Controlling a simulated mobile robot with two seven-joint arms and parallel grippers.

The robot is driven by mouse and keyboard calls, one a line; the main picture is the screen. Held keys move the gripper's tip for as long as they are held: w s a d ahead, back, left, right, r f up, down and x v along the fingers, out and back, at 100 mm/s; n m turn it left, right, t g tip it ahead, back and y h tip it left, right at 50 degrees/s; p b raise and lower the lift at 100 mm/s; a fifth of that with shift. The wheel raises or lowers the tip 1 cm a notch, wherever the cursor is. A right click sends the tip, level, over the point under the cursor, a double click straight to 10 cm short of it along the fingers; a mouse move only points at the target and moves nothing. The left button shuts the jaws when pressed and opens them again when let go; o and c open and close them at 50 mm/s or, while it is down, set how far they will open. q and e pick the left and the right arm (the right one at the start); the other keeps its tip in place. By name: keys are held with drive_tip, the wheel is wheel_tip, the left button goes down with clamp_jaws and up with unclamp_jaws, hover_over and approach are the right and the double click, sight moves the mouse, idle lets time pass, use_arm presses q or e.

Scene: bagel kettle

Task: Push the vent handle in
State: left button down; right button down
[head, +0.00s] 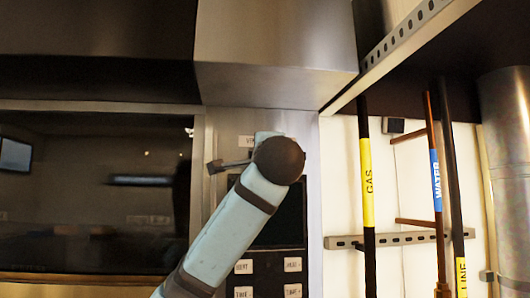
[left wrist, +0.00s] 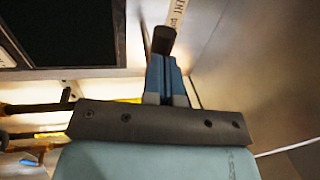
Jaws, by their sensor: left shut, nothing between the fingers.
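In the head view, a short dark lever, which looks like the vent handle (head: 216,167), sticks out to the left from behind my left arm. It is on the steel panel, under a small white label (head: 246,141) that is partly covered. In the left wrist view, the label reads "VENT" (left wrist: 181,8), and a dark knob (left wrist: 163,40), likely the handle's end, shows just beyond my left fingertips. My left gripper (left wrist: 164,62) is shut and empty. I cannot tell whether it touches the knob. In the head view my forearm hides the gripper. My right gripper is out of view.
A dark screen (head: 283,215) and labelled buttons (head: 268,267) are on the panel. A large dark glass window (head: 90,195) is on the left, a steel hood (head: 275,50) above. Gas (head: 367,180) and water (head: 436,180) pipes stand on the right.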

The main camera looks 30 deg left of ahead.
use_arm(q)
drive_tip(key=f+x, duration=0.1)
drive_tip(key=x, duration=0.6)
drive_tip(key=shift+w+p, duration=0.15)
drive_tip(key=shift+p, duration=0.15)
drive_tip(key=shift+a+f, duration=0.15)
